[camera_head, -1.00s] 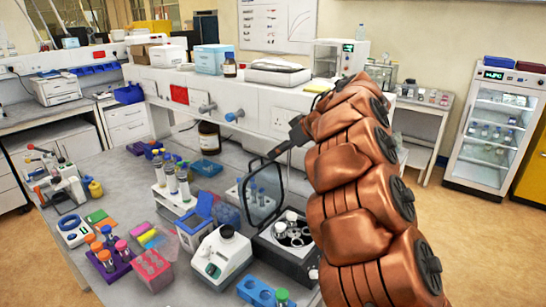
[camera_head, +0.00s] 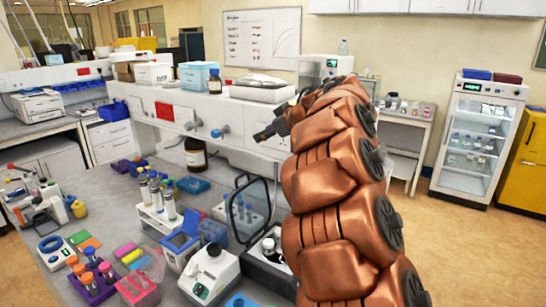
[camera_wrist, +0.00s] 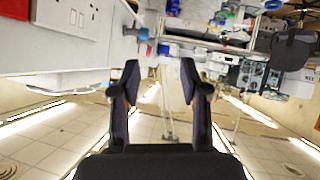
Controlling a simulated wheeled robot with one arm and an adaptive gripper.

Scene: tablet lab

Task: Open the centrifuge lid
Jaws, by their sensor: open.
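The centrifuge (camera_head: 262,269) is a dark box with a metal rotor inside, low in the middle of the head view. Its right side is hidden behind my arm. Its see-through, dark-framed lid (camera_head: 249,207) stands raised, tilted up from the body, with the rotor exposed. My gripper (camera_head: 266,134) is above and behind the lid in the head view, apart from it. In the wrist view my gripper (camera_wrist: 160,72) is open, with nothing between the fingers. The lid cannot be made out in the wrist view.
A white instrument (camera_head: 210,272) stands left of the centrifuge, with a blue box (camera_head: 181,245) and tube rack (camera_head: 158,218) beyond. A brown bottle (camera_head: 200,157) stands at the bench back. A white shelf with sockets (camera_head: 240,120) runs behind.

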